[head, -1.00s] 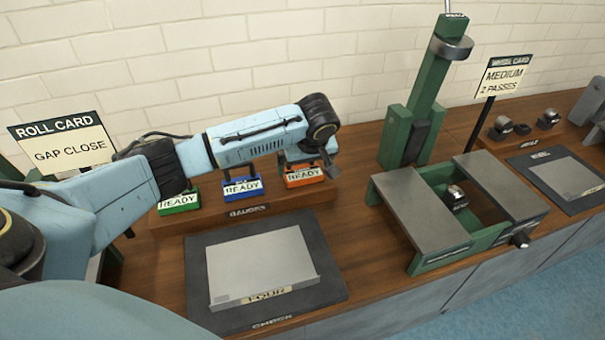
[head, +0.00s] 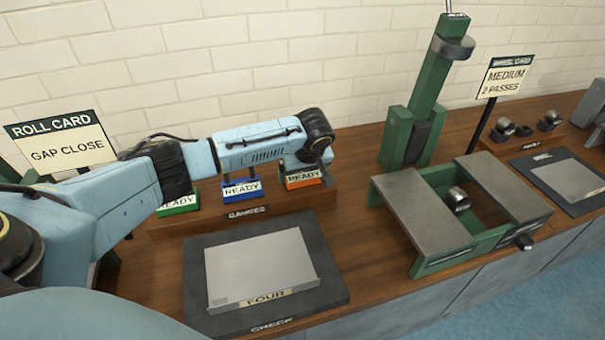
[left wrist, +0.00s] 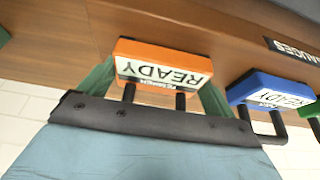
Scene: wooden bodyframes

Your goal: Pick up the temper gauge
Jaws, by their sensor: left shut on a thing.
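The orange gauge (head: 303,179), with a white READY label, stands at the right end of the gauge rack. In the left wrist view the orange gauge (left wrist: 163,62) shows upside down, with a dark handle and a smaller label too blurred to read surely. My left gripper (head: 306,168) reaches over it from the left. In the left wrist view my left gripper's green fingers (left wrist: 158,90) flank the gauge, shut on its handle. The gauge seems still at its rack place. The arm hides part of it in the head view. My right gripper is out of view.
A blue gauge (head: 241,188) and a green gauge (head: 178,205) stand left on the wooden rack (head: 210,219). A grey plate (head: 258,262) lies on a dark mat in front. A green bench fixture (head: 430,264) stands right. The white wall is close behind.

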